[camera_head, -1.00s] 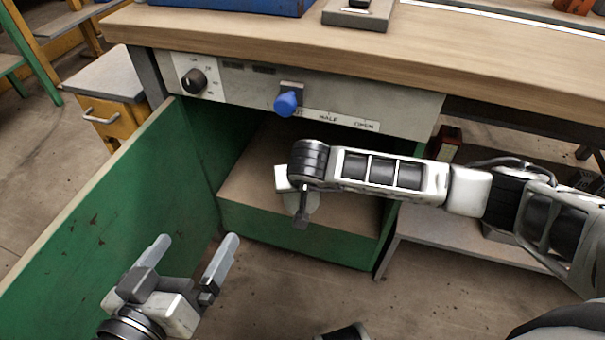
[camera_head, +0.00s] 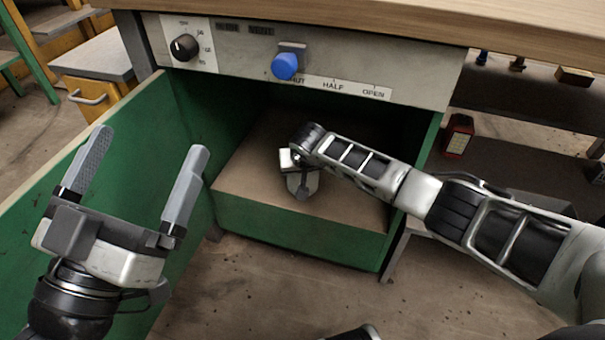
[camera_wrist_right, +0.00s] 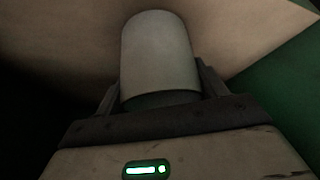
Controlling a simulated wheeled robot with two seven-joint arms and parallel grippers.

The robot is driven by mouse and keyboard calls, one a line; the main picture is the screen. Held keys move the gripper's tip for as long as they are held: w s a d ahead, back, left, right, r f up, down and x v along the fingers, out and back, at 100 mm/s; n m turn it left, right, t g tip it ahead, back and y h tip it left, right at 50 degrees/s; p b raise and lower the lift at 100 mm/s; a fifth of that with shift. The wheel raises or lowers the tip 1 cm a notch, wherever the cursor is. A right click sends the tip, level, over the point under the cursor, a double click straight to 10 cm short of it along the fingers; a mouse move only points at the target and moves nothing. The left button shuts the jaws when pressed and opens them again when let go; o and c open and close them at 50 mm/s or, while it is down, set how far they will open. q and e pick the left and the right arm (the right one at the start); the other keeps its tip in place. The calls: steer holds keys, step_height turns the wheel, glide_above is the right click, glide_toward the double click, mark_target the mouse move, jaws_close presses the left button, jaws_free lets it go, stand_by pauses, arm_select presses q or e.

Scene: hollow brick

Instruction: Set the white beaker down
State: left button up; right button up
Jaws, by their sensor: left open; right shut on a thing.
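The white beaker (camera_wrist_right: 160,50) shows in the right wrist view as a pale cylinder between the fingers of my right gripper (camera_wrist_right: 158,82), which is shut on it. The pale brown cabinet shelf lies behind the beaker there; I cannot tell whether they touch. In the head view my right gripper (camera_head: 302,184) is inside the green cabinet, over its shelf (camera_head: 252,172), and the wrist hides most of what it holds. My left gripper (camera_head: 148,148) is open and empty, in front of the green door (camera_head: 130,140).
Above the cabinet opening is a grey panel with a black knob (camera_head: 184,47) and a blue knob (camera_head: 285,66) over SHUT, HALF and OPEN labels. The wooden bench top (camera_head: 380,18) overhangs it. The green door stands open at left. A red box (camera_head: 458,134) sits at right.

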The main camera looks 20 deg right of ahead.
arm_select(q)
steer(key=shift+r+m, duration=0.25)
steer(key=shift+m, duration=0.05)
arm_select(e)
steer(key=shift+w, duration=0.1)
arm_select(q)
steer(key=shift+s+h, duration=0.1)
steer(key=shift+h, duration=0.2)
arm_select(e)
steer(key=shift+f, duration=0.15)
arm_select(q)
steer(key=shift+r, duration=0.25)
arm_select(e)
steer(key=o, duration=1.2)
steer(key=shift+f, duration=0.1)
steer(key=p+v, duration=0.3)
steer(key=v, duration=0.1)
steer(key=shift+w+r, duration=0.1)
steer(key=shift+r, duration=0.15)
arm_select(q)
step_height(320, 180, down, 9)
steer(key=s+n+g+y+p, duration=0.2)
steer(key=n+g+y+p, duration=0.1)
steer(key=n+g+y, duration=0.1)
steer(key=shift+d+n+g+p, duration=0.3)
steer(key=shift+n+g, duration=0.2)
steer(key=shift+n, duration=0.3)
arm_select(e)
steer(key=v, duration=0.8)
steer(key=shift+f, duration=0.1)
